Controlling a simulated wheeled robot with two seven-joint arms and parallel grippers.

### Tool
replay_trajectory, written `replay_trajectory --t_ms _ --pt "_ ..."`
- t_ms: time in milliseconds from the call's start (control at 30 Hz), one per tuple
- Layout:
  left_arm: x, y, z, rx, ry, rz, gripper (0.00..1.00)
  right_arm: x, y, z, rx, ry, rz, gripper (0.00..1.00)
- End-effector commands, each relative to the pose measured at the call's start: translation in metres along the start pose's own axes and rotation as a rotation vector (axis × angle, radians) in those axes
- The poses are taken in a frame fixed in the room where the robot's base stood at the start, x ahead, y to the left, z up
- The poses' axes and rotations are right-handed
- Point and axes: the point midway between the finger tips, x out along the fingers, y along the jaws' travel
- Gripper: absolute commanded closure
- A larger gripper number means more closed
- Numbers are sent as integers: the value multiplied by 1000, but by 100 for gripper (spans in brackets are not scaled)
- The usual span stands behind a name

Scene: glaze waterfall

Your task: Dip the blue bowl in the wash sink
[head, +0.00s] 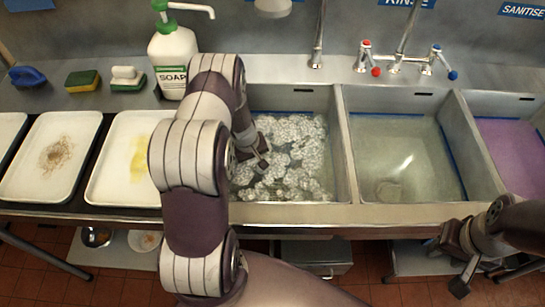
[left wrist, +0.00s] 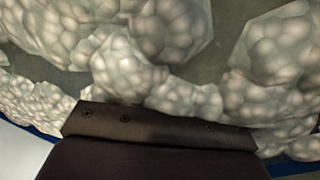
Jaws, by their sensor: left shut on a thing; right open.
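The wash sink (head: 339,172) is the left basin, filled with water and clumps of white foam (head: 290,150). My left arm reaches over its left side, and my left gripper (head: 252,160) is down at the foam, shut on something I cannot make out. Foam fills the left wrist view (left wrist: 150,60) around the gripper's dark edge (left wrist: 160,125). I do not see the blue bowl in either view; foam and my arm cover the area at the fingertips. My right gripper (head: 452,266) is open and empty in front of the counter, at lower right.
A middle basin of clear water (head: 405,150) and a purple sanitise basin (head: 512,150) lie to the right. Taps (head: 395,62) stand behind. A soap bottle (head: 172,55), sponges (head: 83,81) and two soiled trays (head: 50,190) are left. Bowls (head: 97,237) sit on a lower shelf.

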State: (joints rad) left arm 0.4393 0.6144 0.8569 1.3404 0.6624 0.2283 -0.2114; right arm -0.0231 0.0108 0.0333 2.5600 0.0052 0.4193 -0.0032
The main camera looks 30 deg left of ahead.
Motion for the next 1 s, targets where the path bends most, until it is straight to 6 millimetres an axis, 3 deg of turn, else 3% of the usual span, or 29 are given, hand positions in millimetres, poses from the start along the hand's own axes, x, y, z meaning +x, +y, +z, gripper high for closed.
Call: replay_trajectory --t_ms 1000 --pt "-135 26 -11 0 1 0 100 -112 0 -13 0 0 0 57"
